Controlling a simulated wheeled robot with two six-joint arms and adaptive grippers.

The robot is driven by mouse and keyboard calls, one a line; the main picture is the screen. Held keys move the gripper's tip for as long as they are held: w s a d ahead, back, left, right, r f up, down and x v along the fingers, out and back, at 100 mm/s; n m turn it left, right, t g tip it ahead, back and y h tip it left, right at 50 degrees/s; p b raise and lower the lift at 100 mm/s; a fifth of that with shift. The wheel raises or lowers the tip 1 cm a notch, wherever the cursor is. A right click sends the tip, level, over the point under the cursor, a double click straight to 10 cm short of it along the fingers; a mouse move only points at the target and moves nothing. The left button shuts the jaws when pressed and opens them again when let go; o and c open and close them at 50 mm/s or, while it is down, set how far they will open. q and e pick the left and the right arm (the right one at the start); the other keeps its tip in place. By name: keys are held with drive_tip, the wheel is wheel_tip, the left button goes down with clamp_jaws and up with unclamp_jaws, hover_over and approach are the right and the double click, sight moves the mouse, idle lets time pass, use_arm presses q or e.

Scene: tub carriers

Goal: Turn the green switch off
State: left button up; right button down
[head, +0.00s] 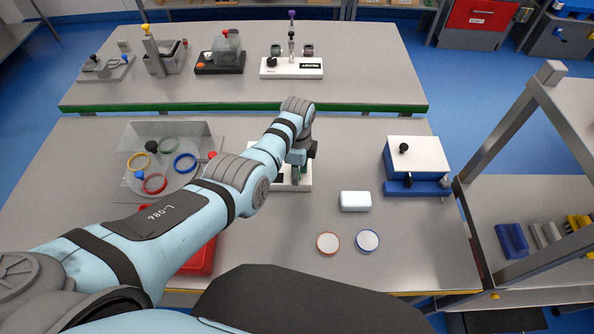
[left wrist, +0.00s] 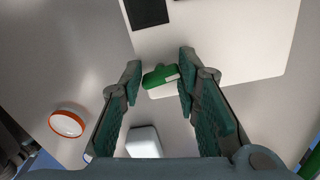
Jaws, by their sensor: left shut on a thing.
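The green switch (left wrist: 160,76) shows in the left wrist view as a green handle with a pale patch, at the edge of a white base (left wrist: 250,45) that carries a black rectangle (left wrist: 147,12). My left gripper (left wrist: 160,72) has its fingertips on both ends of the handle and is shut on it. In the head view my left arm reaches from the lower left to the left gripper (head: 296,174) over the white base (head: 306,184). There the gripper hides the green switch. I cannot tell the switch's on or off position. My right gripper is not in view.
A white block (head: 355,201) and two round lids, orange-rimmed (head: 328,243) and blue-rimmed (head: 368,241), lie right of the base. A blue-and-white box (head: 416,157) stands further right. A clear tray (head: 165,133) with coloured rings and a red tray (head: 200,262) are left.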

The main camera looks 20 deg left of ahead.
use_arm(q)
drive_tip(key=shift+m, duration=1)
drive_tip(key=shift+d, duration=0.1)
drive_tip(key=o, duration=1)
drive_tip(key=shift+c, duration=0.2)
wheel_tip(320, 180, up, 12)
drive_tip(key=shift+d, duration=0.1)
